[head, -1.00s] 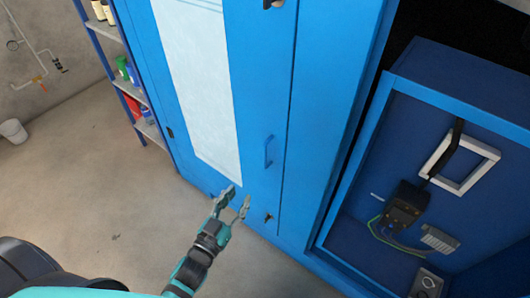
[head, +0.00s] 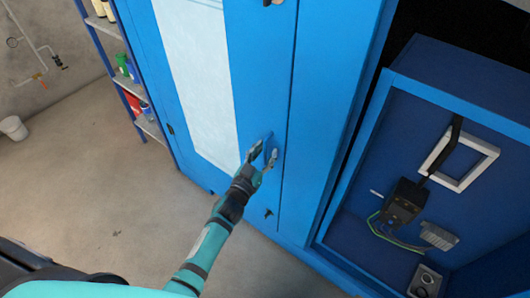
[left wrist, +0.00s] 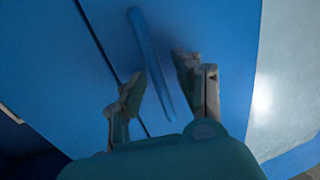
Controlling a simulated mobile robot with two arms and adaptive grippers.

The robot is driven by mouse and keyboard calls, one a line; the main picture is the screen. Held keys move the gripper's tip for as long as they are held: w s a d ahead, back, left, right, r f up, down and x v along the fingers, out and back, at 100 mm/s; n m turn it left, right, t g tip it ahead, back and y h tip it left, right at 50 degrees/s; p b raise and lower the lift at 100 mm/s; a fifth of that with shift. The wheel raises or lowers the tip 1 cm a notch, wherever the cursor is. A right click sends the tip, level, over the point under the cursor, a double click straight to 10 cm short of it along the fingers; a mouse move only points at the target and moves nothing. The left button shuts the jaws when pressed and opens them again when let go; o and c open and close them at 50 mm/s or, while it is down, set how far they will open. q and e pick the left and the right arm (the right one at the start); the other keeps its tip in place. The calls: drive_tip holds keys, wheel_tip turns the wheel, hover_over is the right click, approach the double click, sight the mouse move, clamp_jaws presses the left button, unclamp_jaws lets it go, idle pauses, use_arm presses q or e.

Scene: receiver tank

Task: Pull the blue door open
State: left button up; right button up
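The blue door (head: 262,80) stands shut in the blue cabinet front, with a long white panel (head: 200,80) on it. Its blue bar handle (head: 268,139) is partly hidden behind my left gripper (head: 263,156) in the head view. In the left wrist view the handle (left wrist: 148,55) runs lengthwise between the two spread fingers (left wrist: 160,85). The left gripper is open, with a finger on each side of the handle. I cannot tell whether either finger touches it. My right gripper is not in view.
An open blue compartment (head: 387,165) at the right holds a black box (head: 404,202) with cables and a white square frame (head: 458,160). A shelf rack (head: 149,128) with bottles stands left of the cabinet. The concrete floor (head: 110,190) in front is mostly clear.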

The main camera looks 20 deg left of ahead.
use_arm(q)
drive_tip(key=shift+w, duration=0.1)
clamp_jaws()
idle(0.5)
